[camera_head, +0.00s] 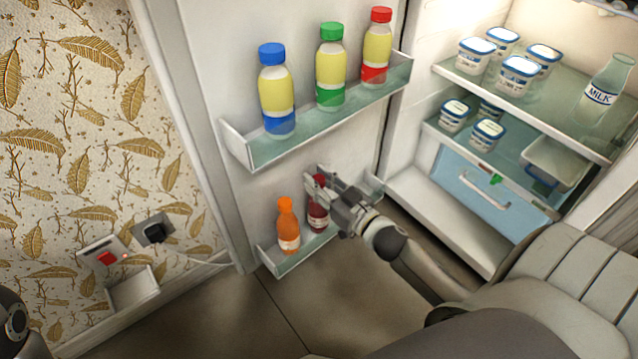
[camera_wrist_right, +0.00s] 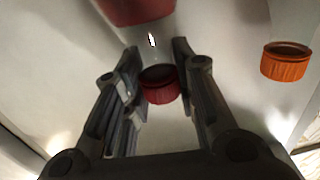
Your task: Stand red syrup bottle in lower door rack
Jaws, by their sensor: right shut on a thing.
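The red syrup bottle (camera_head: 318,218) is upright at the lower door rack (camera_head: 300,258), just right of an orange bottle (camera_head: 287,228). Its base appears to be inside the rack, but I cannot tell whether it touches the rack floor. My right gripper (camera_head: 318,187) is shut on the red bottle near its top and partly hides it. In the right wrist view, the bottle's dark red cap (camera_wrist_right: 160,86) sits between the two fingers (camera_wrist_right: 155,57). The orange bottle's cap (camera_wrist_right: 286,62) is apart, to the right. My left gripper is not in view.
The upper door rack (camera_head: 262,152) holds blue-, green- and red-capped bottles above my right gripper. Fridge shelves (camera_head: 535,122) with several tubs and a milk bottle (camera_head: 606,92) are at the right. The lower rack's right end looks free behind my gripper.

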